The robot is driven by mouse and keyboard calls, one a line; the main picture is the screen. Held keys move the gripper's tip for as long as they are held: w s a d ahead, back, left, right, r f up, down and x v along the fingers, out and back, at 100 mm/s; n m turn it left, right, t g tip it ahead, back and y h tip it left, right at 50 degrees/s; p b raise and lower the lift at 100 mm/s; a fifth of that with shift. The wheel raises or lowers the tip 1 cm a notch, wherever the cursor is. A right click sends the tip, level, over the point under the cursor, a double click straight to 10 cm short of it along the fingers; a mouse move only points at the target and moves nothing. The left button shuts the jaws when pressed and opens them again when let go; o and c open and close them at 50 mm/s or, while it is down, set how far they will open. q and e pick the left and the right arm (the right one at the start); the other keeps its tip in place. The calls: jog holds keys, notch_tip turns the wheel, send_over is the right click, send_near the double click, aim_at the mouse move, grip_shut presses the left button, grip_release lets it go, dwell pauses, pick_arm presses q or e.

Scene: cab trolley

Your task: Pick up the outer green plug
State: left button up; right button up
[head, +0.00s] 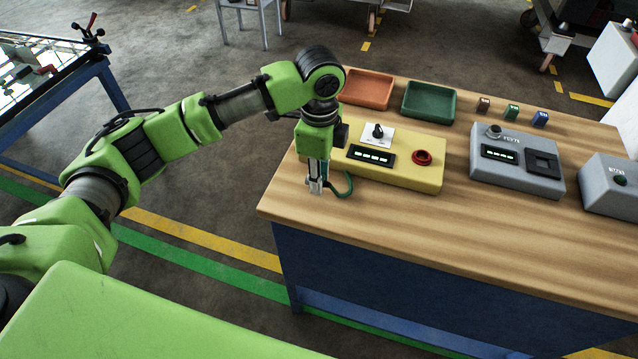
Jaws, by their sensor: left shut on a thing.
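My left gripper (316,188) points down over the left front edge area of the wooden table, in front of the yellow box. It is shut on the green plug, whose body is mostly hidden between the fingers. A dark green cable (348,187) curves out to the right of the fingers, towards the front of the yellow box. I cannot tell whether the plug touches the tabletop. My right gripper is not in view.
The yellow box (420,178) has a black knob, a display and a red ring. A grey box (515,180) and another grey box (612,200) stand to the right. An orange tray (367,103) and a green tray (428,119) lie behind. The table's front strip (430,225) is clear.

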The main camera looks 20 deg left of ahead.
pick_arm(q)
jog(key=s+d+r, duration=0.1)
jog(key=s+r, duration=0.9)
jog(key=s, duration=0.4)
jog(key=shift+r, duration=0.2)
